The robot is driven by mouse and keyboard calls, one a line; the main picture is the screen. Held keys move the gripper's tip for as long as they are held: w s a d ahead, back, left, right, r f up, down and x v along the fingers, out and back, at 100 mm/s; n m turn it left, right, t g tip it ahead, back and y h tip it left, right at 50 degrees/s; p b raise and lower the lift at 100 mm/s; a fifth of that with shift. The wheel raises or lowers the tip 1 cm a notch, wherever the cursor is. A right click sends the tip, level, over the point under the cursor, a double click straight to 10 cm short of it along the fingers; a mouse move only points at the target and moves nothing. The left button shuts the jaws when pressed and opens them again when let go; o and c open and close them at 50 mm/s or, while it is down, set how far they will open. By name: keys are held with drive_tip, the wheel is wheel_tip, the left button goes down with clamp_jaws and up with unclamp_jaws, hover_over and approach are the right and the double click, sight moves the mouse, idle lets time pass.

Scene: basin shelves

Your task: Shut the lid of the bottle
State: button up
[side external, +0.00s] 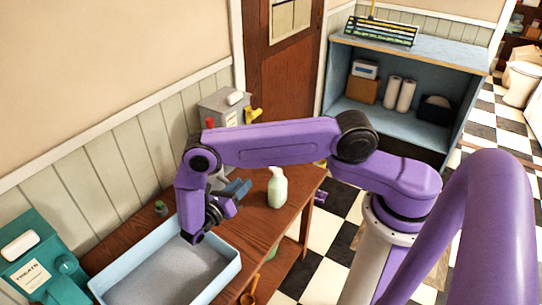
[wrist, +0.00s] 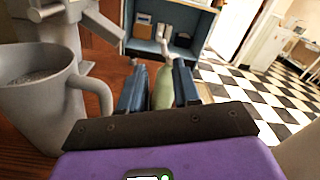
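A pale green bottle (side external: 277,190) with a whitish pump-like top (side external: 277,172) stands upright on the wooden table near its right edge. My gripper (side external: 241,188) is just left of the bottle, with its blue fingers pointing toward it. In the wrist view, the bottle (wrist: 163,88) shows between the two spread fingers of my gripper (wrist: 158,88). The fingers look open, with nothing clearly held, and the bottle appears beyond them. Whether the lid is open or shut is not clear.
A large grey mug (wrist: 40,100) stands close on the left in the wrist view. A pale blue basin (side external: 225,277) lies below my gripper. A small dark-green bottle or jar (side external: 160,208) is behind it. A blue shelf unit (side external: 430,125) stands at the back.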

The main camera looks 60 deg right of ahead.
drive_tip(key=d, duration=1.7)
drive_tip(key=shift+d, duration=0.15)
